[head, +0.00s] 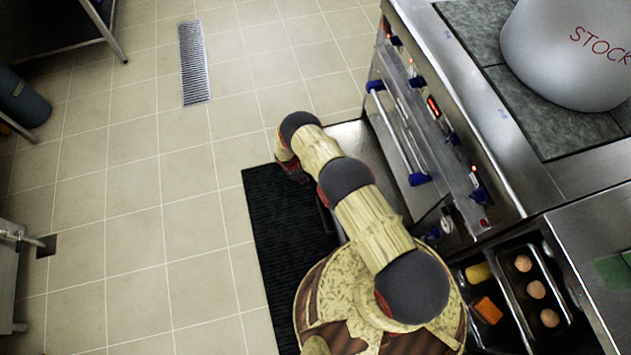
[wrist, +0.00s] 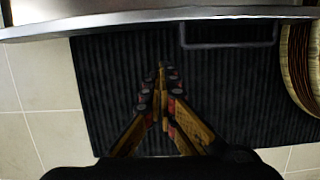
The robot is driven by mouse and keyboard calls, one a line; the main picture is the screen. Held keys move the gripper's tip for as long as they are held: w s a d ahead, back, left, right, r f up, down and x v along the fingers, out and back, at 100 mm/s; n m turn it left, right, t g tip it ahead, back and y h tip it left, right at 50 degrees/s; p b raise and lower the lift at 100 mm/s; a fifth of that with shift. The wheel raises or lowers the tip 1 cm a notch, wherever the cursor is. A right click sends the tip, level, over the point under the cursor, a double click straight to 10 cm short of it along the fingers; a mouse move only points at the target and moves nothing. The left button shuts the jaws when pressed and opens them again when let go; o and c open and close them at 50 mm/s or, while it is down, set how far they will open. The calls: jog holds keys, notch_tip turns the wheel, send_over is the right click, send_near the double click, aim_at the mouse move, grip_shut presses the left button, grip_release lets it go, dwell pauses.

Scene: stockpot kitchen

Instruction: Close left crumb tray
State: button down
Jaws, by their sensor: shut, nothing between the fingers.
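The left crumb tray (head: 350,133) shows in the head view as a pale metal pan standing out low from the stove front, partly hidden by my arm. In the wrist view a grey metal edge (wrist: 120,17), which looks like the tray's front, runs across the top. A dark loop handle (wrist: 230,44) hangs below it. My gripper (wrist: 162,68) points toward that edge, fingertips together and empty, with a gap between them and the metal. In the head view my gripper end (head: 290,165) is just left of the tray, its fingers mostly hidden.
A black ribbed mat (head: 285,225) lies on the tiled floor under my arm. The stove (head: 450,110) has blue-ended handles and knobs. A stockpot (head: 570,50) stands on top. Food pans (head: 515,290) sit at lower right.

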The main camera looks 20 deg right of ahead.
jog(key=d+f+b, duration=0.5)
jog(key=d+f, duration=0.1)
jog(key=f, duration=0.3)
jog(key=shift+d+f, duration=0.15)
jog(key=shift+f, duration=0.05)
jog(key=shift+w, duration=0.1)
jog(key=shift+d, duration=0.15)
